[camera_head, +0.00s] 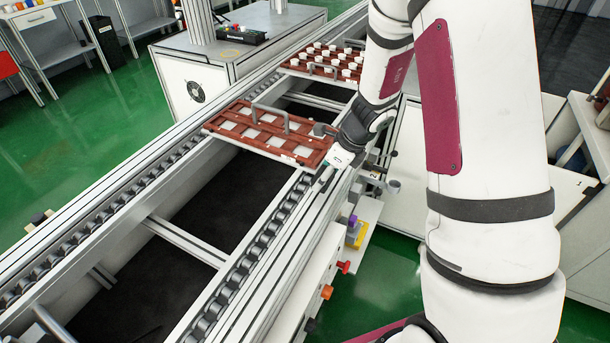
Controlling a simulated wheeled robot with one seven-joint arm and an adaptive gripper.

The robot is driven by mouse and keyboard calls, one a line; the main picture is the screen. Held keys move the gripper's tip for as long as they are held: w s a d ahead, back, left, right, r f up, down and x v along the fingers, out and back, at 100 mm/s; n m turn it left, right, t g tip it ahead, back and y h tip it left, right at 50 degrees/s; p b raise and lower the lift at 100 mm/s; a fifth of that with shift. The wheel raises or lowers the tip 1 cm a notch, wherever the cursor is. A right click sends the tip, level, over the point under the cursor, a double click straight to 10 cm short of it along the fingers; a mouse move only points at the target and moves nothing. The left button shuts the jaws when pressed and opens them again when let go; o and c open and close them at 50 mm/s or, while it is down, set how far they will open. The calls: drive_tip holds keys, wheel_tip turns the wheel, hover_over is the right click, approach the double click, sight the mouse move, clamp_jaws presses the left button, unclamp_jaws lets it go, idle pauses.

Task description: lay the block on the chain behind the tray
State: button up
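The near tray (222,131) is red-brown, with pale square pockets and two grey handles. It lies across both rails of the conveyor. The roller chain on the near side (262,240) runs along the right rail up to the tray; another chain (95,221) runs along the left rail. My gripper (324,178) is at the right rail, close to the tray's right end. Its fingers are small and partly hidden by my wrist, so I cannot tell whether it is open or holds anything. I cannot make out the block for certain; a yellow piece (355,239) with purple above it sits on a side ledge.
A second red-brown tray (290,68) with several white cups stands farther up the conveyor. A cross bar (186,241) spans the open middle of the frame. Red and orange knobs (327,292) stick out from the near side. A grey cabinet (215,78) stands behind the conveyor.

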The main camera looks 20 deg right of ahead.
approach(300, 183)
drive_tip(key=shift+a+x, duration=0.2)
drive_tip(key=shift+x, duration=2.75)
drive_tip(key=shift+d+f, duration=0.1)
drive_tip(key=shift+d, duration=0.05)
drive_tip(key=o, duration=1.2)
